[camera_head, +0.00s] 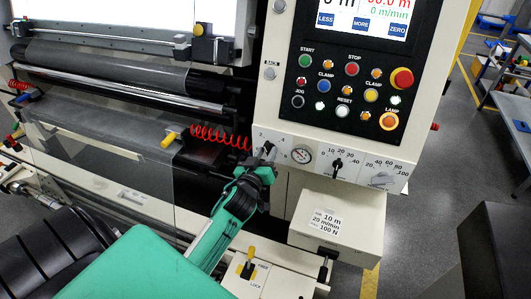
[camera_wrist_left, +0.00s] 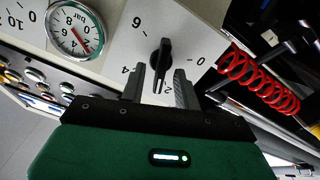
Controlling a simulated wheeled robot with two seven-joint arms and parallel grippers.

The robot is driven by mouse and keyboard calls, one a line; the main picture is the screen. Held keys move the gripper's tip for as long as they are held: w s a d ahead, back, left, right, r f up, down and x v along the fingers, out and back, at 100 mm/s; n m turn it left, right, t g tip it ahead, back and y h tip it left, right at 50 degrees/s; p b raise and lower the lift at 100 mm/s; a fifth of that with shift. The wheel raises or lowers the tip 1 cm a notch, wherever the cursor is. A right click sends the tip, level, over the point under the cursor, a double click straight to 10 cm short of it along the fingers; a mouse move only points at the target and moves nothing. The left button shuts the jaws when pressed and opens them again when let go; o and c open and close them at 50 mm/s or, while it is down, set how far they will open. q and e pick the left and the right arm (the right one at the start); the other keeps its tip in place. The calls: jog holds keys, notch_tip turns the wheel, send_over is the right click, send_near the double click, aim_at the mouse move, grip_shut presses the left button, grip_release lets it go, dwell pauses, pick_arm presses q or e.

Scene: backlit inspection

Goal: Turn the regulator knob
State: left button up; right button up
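The regulator knob (camera_wrist_left: 161,55) is a black pointer knob on a white dial plate marked 0, 2, 4 and 6. In the wrist view its lower end lies between the fingers of my left gripper (camera_wrist_left: 161,72). The fingers are open, with a gap showing on both sides of the knob. In the head view my left gripper (camera_head: 264,158) is at the left end of the panel's lower strip and hides most of the knob. A round bar gauge (camera_wrist_left: 74,29) with a red needle sits beside the dial. My right gripper is not in view.
Right of the gauge are a black knob (camera_head: 337,164) and a grey knob (camera_head: 382,179). Coloured push buttons (camera_head: 352,69) and a screen sit above. A red coiled hose (camera_wrist_left: 255,80) runs close to the dial. A cream box (camera_head: 340,222) juts out below the strip.

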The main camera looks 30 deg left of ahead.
pick_arm(q)
grip_shut()
jog(key=shift+m, duration=0.3)
jog(key=shift+r+m+p, duration=0.1)
jog(key=shift+m+p, duration=0.2)
jog(key=shift+m, duration=0.3)
jog(key=m+p, duration=0.1)
jog(key=m, duration=0.2)
jog(key=shift+d, duration=0.15)
jog(key=m, duration=0.3)
jog(key=shift+w+d+m+p, duration=0.1)
jog(key=shift+m+p, duration=0.2)
jog(key=shift+m, duration=0.1)
jog(key=shift+d+m, duration=0.1)
jog(key=shift+m, duration=1.4)
